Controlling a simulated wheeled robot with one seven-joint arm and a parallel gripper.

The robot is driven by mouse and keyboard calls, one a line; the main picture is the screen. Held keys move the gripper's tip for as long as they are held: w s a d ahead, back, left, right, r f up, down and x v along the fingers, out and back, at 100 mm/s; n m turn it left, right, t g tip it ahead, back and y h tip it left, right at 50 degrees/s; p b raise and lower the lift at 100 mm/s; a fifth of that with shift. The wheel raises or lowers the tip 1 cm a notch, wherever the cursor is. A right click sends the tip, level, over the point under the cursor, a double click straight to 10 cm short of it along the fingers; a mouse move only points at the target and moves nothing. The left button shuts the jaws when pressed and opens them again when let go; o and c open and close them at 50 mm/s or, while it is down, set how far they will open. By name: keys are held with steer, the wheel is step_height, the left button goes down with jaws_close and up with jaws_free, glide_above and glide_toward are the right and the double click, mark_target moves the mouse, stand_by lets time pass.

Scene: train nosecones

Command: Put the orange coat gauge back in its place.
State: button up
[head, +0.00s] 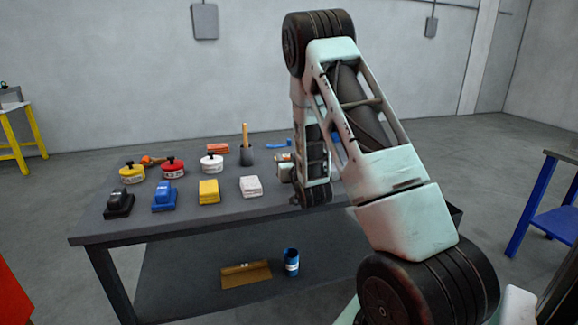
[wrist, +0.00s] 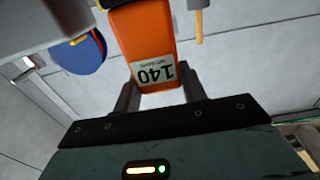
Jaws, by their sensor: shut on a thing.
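The orange coat gauge (wrist: 141,35) is in the wrist view, an orange block with a pale label reading 140, upside down in the picture. My gripper (wrist: 158,90) is shut on it, with one dark finger at each side of its near end. The gauge's far end runs out of the top of the wrist view. In the head view my arm hides most of the gripper and I cannot make out the gauge. No empty place for it can be made out.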

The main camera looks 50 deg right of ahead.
steer(key=shift+f, duration=1.05)
steer(key=shift+f, duration=0.2)
steer(key=o, duration=1.1)
steer(key=shift+c, duration=0.2)
steer(key=shift+r, duration=0.1)
steer(key=shift+r, duration=0.2)
steer(key=p+v, duration=0.5)
steer(key=v, duration=0.7)
steer(key=shift+f, duration=0.1)
